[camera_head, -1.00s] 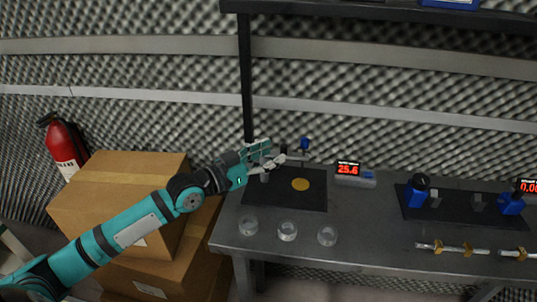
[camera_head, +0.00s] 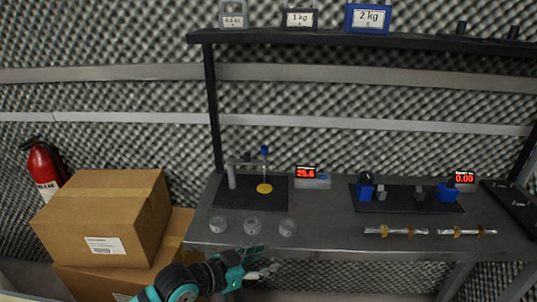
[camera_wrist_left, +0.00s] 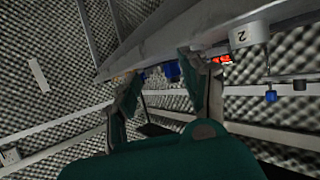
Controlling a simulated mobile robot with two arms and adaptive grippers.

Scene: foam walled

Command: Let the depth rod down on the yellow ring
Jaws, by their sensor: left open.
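The depth rod (camera_head: 265,166) is thin and upright with a blue top, on a stand with a grey post (camera_head: 231,177) on a black base plate (camera_head: 225,201). The yellow ring (camera_head: 264,188) lies flat on that plate, directly below the rod. I cannot tell whether the rod's lower end touches the ring. The display (camera_head: 306,172) beside the stand reads 25.6 in red. My left gripper (camera_head: 264,272) is open and empty, low in front of the bench's front edge and apart from the stand. Its fingers frame the left wrist view (camera_wrist_left: 163,85), with nothing between them. My right gripper is not in view.
A second device with blue blocks (camera_head: 366,187) and a metal rod (camera_head: 397,231) are to the right. A shelf (camera_head: 360,40) holds weights above. Cardboard boxes (camera_head: 105,215) stand left.

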